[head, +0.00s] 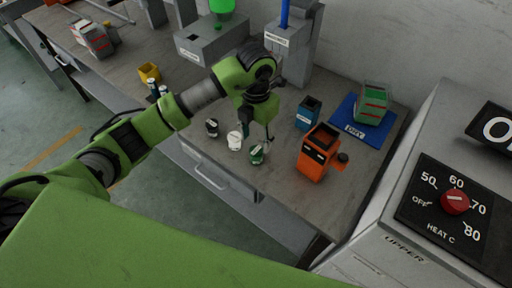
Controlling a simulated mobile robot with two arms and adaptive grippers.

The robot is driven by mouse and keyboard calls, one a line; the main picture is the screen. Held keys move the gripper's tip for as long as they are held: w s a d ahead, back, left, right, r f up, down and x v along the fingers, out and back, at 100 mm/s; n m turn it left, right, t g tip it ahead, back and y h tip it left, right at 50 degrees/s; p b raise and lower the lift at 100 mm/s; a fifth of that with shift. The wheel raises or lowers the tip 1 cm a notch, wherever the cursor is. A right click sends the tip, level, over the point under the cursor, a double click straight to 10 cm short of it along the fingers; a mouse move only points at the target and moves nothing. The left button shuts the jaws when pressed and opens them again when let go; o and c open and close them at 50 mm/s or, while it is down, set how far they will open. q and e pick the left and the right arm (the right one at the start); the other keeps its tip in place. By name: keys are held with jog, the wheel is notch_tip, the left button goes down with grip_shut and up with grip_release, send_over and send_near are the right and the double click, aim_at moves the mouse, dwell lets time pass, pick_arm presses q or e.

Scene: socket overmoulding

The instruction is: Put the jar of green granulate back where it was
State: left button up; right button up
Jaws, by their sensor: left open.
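The jar of green granulate (257,155) stands on the grey bench near its front edge, at the right end of a short row of small jars. A white jar (235,141) and a black jar (211,127) stand to its left. My left gripper (257,137) comes down from above, open, with its fingers just above and behind the green jar. The fingers look empty. I cannot tell whether a fingertip touches the jar. My right gripper is not in view.
An orange container (314,158) and a blue container (308,113) stand right of the jars. A green-and-red box (372,103) sits on the blue DRY mat (345,127). A heater cabinet (408,186) stands at right. A yellow cup (149,72) stands at left.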

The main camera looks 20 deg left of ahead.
aim_at(256, 151)
pick_arm(q)
notch_tip(256, 151, up, 7)
jog(key=b, duration=0.1)
jog(key=shift+f, duration=0.15)
dwell(0.4)
